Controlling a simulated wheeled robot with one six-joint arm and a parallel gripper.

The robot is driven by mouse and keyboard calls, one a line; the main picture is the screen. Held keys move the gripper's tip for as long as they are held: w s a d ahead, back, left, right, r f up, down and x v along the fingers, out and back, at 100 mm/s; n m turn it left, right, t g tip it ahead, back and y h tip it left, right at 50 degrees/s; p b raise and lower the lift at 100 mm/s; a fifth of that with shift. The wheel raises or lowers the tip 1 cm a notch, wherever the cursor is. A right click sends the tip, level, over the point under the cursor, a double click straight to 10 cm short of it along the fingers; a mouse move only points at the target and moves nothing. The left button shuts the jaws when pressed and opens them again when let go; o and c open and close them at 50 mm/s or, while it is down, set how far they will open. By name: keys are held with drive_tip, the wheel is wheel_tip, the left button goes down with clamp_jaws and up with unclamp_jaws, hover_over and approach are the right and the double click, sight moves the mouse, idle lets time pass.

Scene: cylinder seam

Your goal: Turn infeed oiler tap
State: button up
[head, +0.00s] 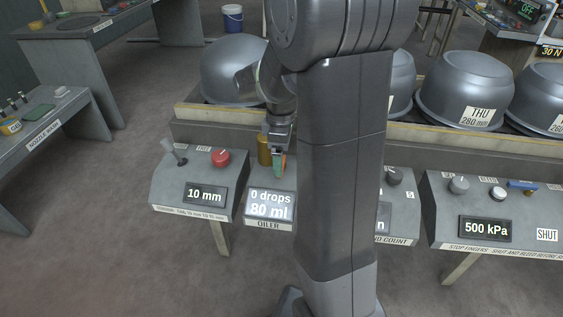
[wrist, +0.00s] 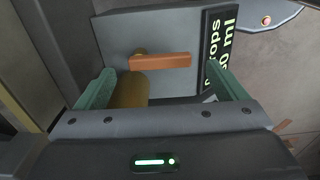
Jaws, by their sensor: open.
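The oiler (head: 270,224) is a grey box with a lit display (head: 271,203) reading 0 drops and 80 ml. In the wrist view its tap shows as an orange bar handle (wrist: 162,62) lying roughly crosswise, above a brass cylinder (wrist: 130,90). The brass cylinder also shows in the head view (head: 264,150). My gripper (head: 279,166) is over the oiler with green fingers pointing down. In the wrist view my gripper (wrist: 160,72) is open, one finger on each side of the handle, with visible gaps. In the head view the fingers largely hide the tap.
A console with a red button (head: 220,157) and a lever (head: 174,152) stands left of the oiler, its display reading 10 mm. A 500 kPa console (head: 485,229) stands at right. Grey bowls (head: 233,70) sit on a bench behind. My own column hides the middle.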

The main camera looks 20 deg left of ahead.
drive_tip(key=shift+f, duration=1.3)
drive_tip(key=c, duration=1)
